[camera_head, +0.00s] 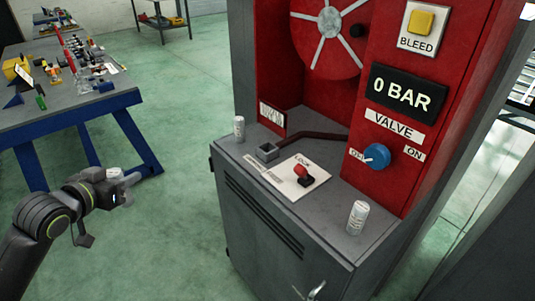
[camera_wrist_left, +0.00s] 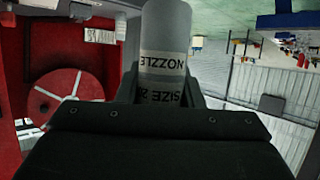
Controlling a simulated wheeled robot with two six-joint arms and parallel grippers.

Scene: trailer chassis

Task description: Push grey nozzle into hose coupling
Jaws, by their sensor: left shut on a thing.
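My left gripper (camera_head: 124,189) is left of the red and grey cabinet, above the green floor and apart from the cabinet. In the left wrist view it is shut on a grey nozzle (camera_wrist_left: 165,40), a cylinder with a pale label reading "NOZZLE" and "SIZE"; the size figure is partly hidden. In the head view only a small pale part of the nozzle (camera_head: 114,172) shows. A dark red hose (camera_head: 312,136) runs along the cabinet shelf to a small grey square fitting (camera_head: 266,152), which appears to be the hose coupling. My right gripper is not in view.
Two pale labelled cylinders, one at the shelf's left (camera_head: 239,127) and one at its front right (camera_head: 357,218), stand upright. A red lever (camera_head: 305,176) marked LOCK lies between them. A blue valve knob (camera_head: 377,156) is behind. A cluttered blue-legged table (camera_head: 80,108) stands left.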

